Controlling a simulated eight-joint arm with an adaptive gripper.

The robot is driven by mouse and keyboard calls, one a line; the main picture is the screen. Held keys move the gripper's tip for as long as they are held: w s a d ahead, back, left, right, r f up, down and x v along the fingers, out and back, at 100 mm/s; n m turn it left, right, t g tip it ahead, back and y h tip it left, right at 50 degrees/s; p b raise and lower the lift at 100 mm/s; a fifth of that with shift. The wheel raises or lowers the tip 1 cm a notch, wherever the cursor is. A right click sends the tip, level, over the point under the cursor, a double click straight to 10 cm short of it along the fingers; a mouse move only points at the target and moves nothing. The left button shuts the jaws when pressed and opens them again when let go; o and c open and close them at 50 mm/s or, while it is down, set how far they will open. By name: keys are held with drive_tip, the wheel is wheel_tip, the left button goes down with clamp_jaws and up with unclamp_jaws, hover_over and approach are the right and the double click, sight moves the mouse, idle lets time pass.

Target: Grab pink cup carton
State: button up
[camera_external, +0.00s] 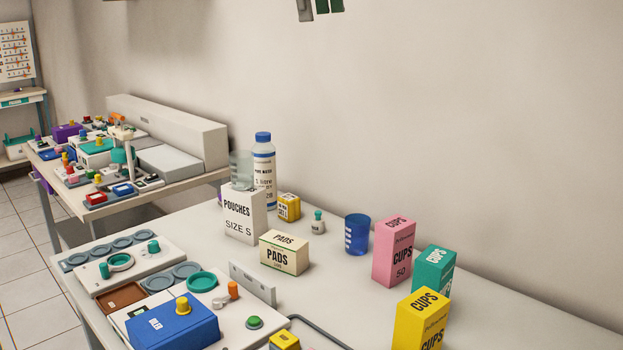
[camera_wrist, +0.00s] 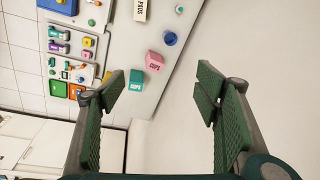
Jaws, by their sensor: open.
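The pink cup carton (camera_external: 393,251) stands upright on the white table, right of centre in the external view. In the wrist view its pink top (camera_wrist: 154,61) shows small, between the two fingers and nearer the left one. My gripper (camera_wrist: 162,82) is open and empty, with green pads spread wide. In the external view only the tips of my gripper (camera_external: 320,8) show at the top edge, high above the table and apart from the carton.
A teal carton (camera_external: 433,272) stands close right of the pink one, and a yellow carton (camera_external: 421,318) in front. A blue cup (camera_external: 357,234) stands to its left. A pads box (camera_external: 284,252) and pouches box (camera_external: 244,214) stand further left. The wall is behind.

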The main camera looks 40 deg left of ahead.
sight(395, 223)
drive_tip(key=w+d+f+m+g, duration=0.1)
drive_tip(key=w+d+f+m, duration=0.2)
drive_tip(key=w+d+f, duration=0.35)
drive_tip(key=w+d+f+m+g, duration=0.1)
drive_tip(key=w+d+f+m, duration=0.15)
drive_tip(key=d, duration=0.65)
drive_tip(key=shift+n+y, duration=0.25)
drive_tip(key=shift+y, duration=0.05)
wheel_tip(395, 223, down, 39)
drive_tip(key=shift+w+r, duration=0.1)
drive_tip(key=shift+r, duration=0.1)
drive_tip(key=shift+f, duration=0.15)
drive_tip(key=shift+f, duration=1.15)
drive_tip(key=shift+f, duration=0.1)
drive_tip(key=shift+f, duration=2.5)
